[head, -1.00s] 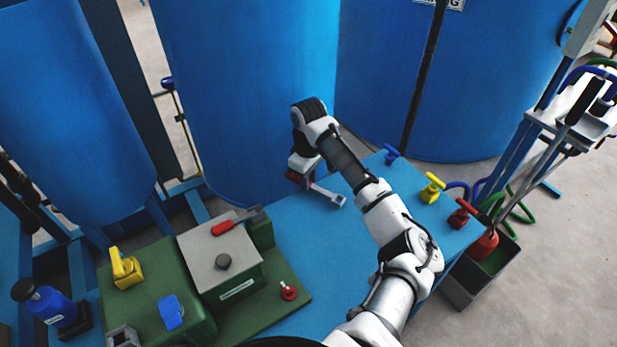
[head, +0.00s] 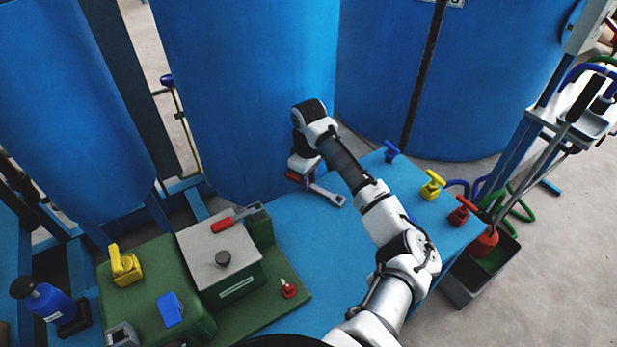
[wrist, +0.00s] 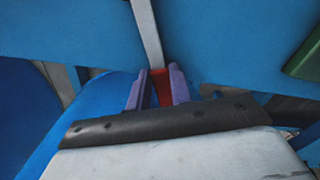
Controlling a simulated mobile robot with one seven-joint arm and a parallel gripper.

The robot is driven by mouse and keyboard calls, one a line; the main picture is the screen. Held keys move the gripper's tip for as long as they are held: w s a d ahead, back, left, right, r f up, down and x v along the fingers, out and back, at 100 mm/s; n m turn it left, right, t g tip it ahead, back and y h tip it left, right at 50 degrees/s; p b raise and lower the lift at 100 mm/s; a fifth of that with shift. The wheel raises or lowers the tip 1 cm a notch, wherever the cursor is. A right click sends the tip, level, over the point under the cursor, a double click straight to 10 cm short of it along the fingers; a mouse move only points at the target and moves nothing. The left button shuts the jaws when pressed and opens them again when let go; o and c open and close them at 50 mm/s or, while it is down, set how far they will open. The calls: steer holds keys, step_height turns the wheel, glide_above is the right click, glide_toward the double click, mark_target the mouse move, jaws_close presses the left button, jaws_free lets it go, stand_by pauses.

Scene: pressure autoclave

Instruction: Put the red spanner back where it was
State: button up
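The red spanner has a red handle and a grey metal shaft and jaw (head: 328,195). It is low over the blue table, in front of the large blue tank. My gripper (wrist: 157,88) has its purple fingers on both sides of the red handle (wrist: 161,86) and appears shut on it. The grey shaft (wrist: 147,35) sticks out beyond the fingers in the wrist view. In the head view my wrist partly hides the handle. I cannot tell whether the spanner touches the table.
Yellow (head: 432,186), red (head: 463,212) and blue (head: 391,152) valve handles line the table's right side. Blue tanks (head: 245,90) stand behind. The middle of the blue table (head: 300,225) is clear.

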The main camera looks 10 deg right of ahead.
steer(key=o, duration=0.5)
steer(key=shift+o, duration=0.2)
steer(key=shift+r, duration=0.1)
